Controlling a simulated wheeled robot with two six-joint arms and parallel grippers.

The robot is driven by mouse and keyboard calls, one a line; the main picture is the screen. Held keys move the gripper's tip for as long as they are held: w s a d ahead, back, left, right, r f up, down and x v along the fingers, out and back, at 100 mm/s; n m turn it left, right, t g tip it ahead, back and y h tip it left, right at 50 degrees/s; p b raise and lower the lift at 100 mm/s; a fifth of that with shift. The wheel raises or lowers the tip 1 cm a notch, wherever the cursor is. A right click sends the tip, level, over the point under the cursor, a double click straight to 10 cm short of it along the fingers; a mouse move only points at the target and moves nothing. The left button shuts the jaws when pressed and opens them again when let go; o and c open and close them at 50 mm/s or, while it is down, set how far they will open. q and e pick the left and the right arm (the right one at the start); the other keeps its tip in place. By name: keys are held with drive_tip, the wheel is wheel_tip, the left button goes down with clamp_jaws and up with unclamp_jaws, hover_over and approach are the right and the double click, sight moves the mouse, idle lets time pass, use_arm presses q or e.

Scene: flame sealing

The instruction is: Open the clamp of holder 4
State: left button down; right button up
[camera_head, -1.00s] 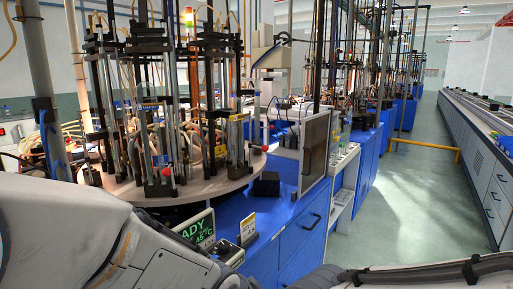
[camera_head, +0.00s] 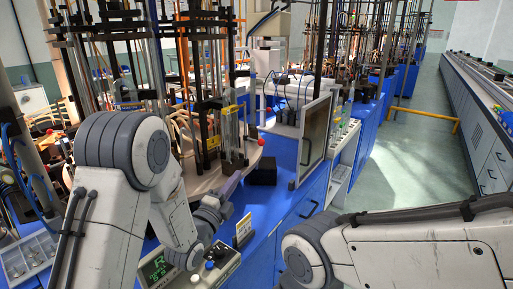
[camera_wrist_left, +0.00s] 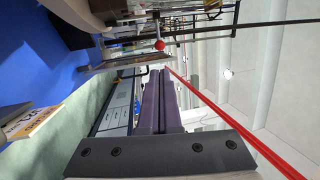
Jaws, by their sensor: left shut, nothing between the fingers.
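My left gripper (camera_head: 233,183) is at the front of the round platform in the head view, its fingers pointing up and right. In the left wrist view its purple-grey fingers (camera_wrist_left: 155,100) lie together with nothing between them. A red ball knob (camera_head: 262,142) sits near the platform's right edge, apart from the fingertips; a red ball also shows beyond them in the wrist view (camera_wrist_left: 159,45). A holder (camera_head: 207,125) with dark posts and a yellow label stands on the platform. I cannot read its number or tell the clamp's state. My right gripper is out of view.
A black block (camera_head: 263,171) sits on the blue bench right of the platform. A green-display control box (camera_head: 157,268) and a small sign (camera_head: 243,229) stand below my left gripper. A framed panel (camera_head: 314,132) rises at right.

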use_arm(q)
drive_tip(key=shift+w, duration=0.1)
drive_tip(key=p, duration=0.4)
approach(260, 144)
drive_tip(key=x, duration=0.5)
drive_tip(key=shift+w+r, duration=0.1)
drive_tip(key=shift+w, duration=0.05)
drive_tip(key=shift+p+x, duration=0.3)
drive_tip(key=shift+x, duration=0.5)
